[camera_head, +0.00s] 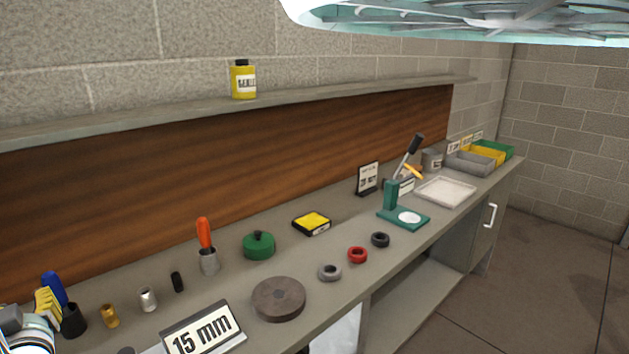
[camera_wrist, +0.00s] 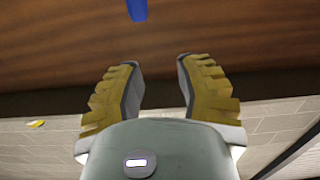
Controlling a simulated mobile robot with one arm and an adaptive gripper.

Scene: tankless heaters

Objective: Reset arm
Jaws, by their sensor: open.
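My gripper (camera_wrist: 155,85) is open and empty in the wrist view, its two yellow ridged fingers spread apart with bare space between them. In the head view only a part of my gripper (camera_head: 46,302) shows, at the lower left corner over the bench's near left end. It overlaps a blue-handled item (camera_head: 55,286) standing in a dark cup (camera_head: 73,320). A blue piece (camera_wrist: 137,9) also shows at the top of the wrist view, beyond the fingertips. I cannot tell how far the fingers are from it.
The bench (camera_head: 330,297) carries a grey disc (camera_head: 278,299), a "15 mm" sign (camera_head: 203,335), three rings including a red one (camera_head: 357,255), a green press (camera_head: 404,214) and a pale tray (camera_head: 445,192). A shelf (camera_head: 150,115) with a yellow bottle (camera_head: 243,82) overhangs the back.

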